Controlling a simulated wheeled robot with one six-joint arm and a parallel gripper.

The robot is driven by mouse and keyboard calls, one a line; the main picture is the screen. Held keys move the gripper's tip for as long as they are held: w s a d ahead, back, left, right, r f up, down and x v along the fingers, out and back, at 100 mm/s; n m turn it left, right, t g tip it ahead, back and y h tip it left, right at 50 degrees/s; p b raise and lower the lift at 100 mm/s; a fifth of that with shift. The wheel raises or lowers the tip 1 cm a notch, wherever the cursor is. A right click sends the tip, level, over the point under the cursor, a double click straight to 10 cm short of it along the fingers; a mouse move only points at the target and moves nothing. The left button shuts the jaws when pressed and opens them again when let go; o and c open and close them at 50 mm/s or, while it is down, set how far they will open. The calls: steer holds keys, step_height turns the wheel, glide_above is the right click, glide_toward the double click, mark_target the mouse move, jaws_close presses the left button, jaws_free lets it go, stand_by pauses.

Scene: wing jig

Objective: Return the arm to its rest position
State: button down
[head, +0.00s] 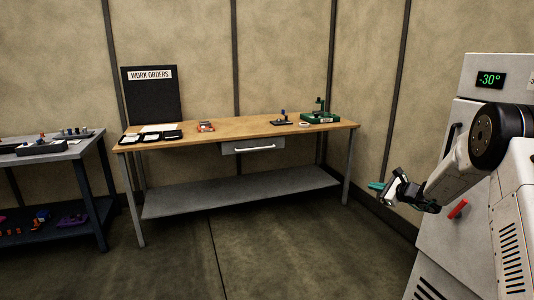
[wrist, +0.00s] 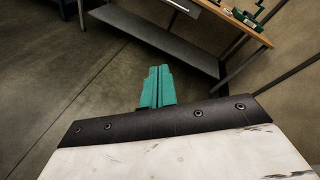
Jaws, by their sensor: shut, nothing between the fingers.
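My gripper (head: 377,186) is at the right of the head view, held out in the air at the end of my arm, well short of the bench. Its teal fingers also show in the wrist view (wrist: 157,87), side by side and pressed together, with nothing between them. My arm reaches in from the right edge of the head view, in front of a grey cabinet.
The wooden workbench (head: 240,128) stands at the back with a lower shelf and a drawer. A grey table (head: 78,152) is at the left. The grey cabinet (head: 440,233) reading -30° is at the right. The middle floor (head: 240,255) is clear.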

steer(key=s+a+r+n+g+y, duration=0.1)
steer(key=s+a+r+n+g, duration=0.3)
steer(key=s, duration=0.4)
steer(key=s+a+r+n+g, duration=0.2)
steer(key=s+a+n+g, duration=0.15)
steer(key=s+a, duration=0.35)
steer(key=s+a+r+n+g+y, duration=0.1)
steer(key=s+a+r+n+g, duration=0.3)
steer(key=s, duration=0.6)
steer(key=s+r+n+h, duration=0.2)
steer(key=s+n+h, duration=0.2)
steer(key=s, duration=1.3)
steer(key=s+r+n+h, duration=0.2)
steer(key=s+n+h, duration=0.3)
steer(key=s, duration=1.3)
steer(key=n, duration=0.2)
steer(key=shift+r+n, duration=0.3)
steer(key=shift+n, duration=0.05)
steer(key=shift+d, duration=0.1)
